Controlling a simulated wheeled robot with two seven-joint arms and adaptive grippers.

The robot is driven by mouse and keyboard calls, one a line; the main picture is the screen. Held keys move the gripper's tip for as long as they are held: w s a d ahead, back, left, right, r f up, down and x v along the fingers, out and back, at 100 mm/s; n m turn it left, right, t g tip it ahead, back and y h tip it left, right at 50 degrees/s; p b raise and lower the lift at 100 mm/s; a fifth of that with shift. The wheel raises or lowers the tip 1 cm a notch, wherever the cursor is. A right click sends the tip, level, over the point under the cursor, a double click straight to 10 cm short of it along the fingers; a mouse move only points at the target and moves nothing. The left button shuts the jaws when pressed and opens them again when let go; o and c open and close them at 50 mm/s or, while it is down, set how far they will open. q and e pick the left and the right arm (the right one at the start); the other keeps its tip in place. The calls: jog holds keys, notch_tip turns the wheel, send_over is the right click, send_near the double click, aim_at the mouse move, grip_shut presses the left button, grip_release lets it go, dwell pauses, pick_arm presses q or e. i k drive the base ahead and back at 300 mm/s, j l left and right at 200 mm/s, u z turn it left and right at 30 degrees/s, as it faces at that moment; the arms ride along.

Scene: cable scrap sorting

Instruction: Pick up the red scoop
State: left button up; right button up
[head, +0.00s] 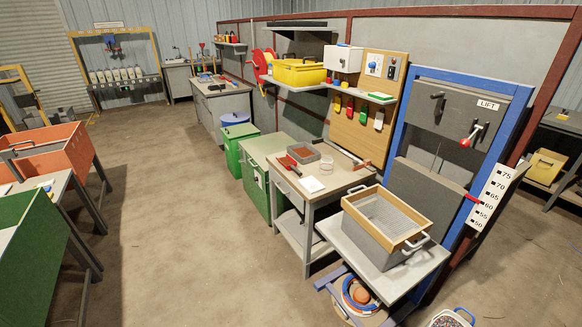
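A red tool that looks like the red scoop (288,163) lies near the left edge of the small workbench (335,184). It is small in the head view, and its exact shape is hard to make out. It lies left of a grey tray with reddish contents (303,153). Neither of my grippers is in view.
A white card (311,184) and a clear cup (327,164) share the workbench. A wood-framed sieve box (390,222) stands on the table to its right, by the blue lift frame. Green cabinets stand behind the bench. The concrete floor (190,230) on the left is clear.

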aim_at(289, 162)
jog(key=i+j+z, duration=1.25)
jog(key=i+j, duration=0.1)
jog(key=j, duration=0.05)
